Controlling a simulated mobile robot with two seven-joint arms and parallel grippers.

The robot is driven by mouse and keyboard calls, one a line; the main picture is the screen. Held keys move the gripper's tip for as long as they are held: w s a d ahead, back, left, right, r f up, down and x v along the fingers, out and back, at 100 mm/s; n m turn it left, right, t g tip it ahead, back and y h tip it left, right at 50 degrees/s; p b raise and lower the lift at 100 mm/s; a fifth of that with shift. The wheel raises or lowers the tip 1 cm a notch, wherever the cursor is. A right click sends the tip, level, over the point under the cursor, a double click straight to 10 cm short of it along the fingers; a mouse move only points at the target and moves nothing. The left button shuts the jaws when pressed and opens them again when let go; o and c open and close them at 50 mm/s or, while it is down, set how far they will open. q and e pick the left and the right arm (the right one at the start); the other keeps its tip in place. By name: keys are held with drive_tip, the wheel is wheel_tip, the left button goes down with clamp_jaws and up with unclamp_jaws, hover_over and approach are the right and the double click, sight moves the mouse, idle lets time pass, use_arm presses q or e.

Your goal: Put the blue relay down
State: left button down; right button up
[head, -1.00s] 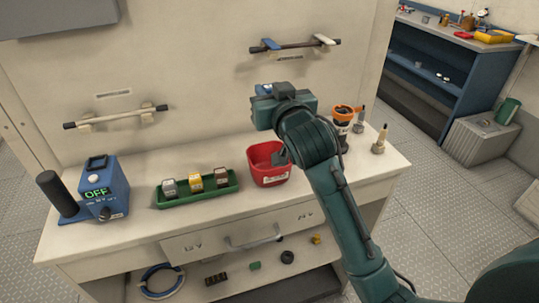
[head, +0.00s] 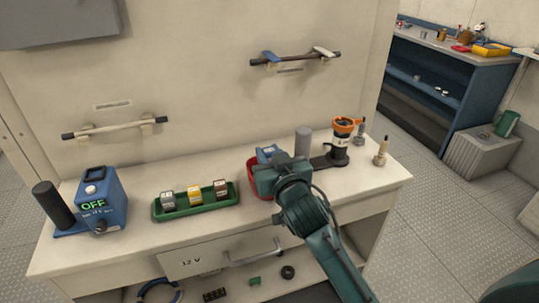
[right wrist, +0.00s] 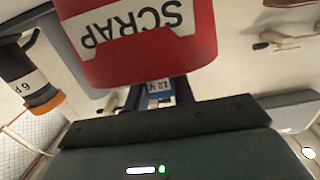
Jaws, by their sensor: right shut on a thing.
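My right gripper (head: 268,158) is shut on the blue relay (head: 266,153) beside the top of the red scrap bin (head: 253,181). In the right wrist view, the relay (right wrist: 158,92) shows a 12 V label between the fingers, just past the bin's rim (right wrist: 140,50), which hides part of it. I cannot tell whether it is inside the rim or just above it. A green tray (head: 197,211) to the left holds a grey relay (head: 167,198), a yellow relay (head: 194,195) and a brown relay (head: 221,189). My left gripper is not in view.
A blue box reading OFF (head: 103,200) stands at the bench's left end. A grey cylinder (head: 303,141), an orange-topped holder (head: 341,140) and a pale bottle (head: 381,153) stand to the right. The bench top (head: 140,238) is clear in front of the tray.

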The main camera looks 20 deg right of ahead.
drive_tip(key=shift+f+b, duration=0.35)
drive_tip(key=shift+f, duration=0.25)
drive_tip(key=o, duration=1)
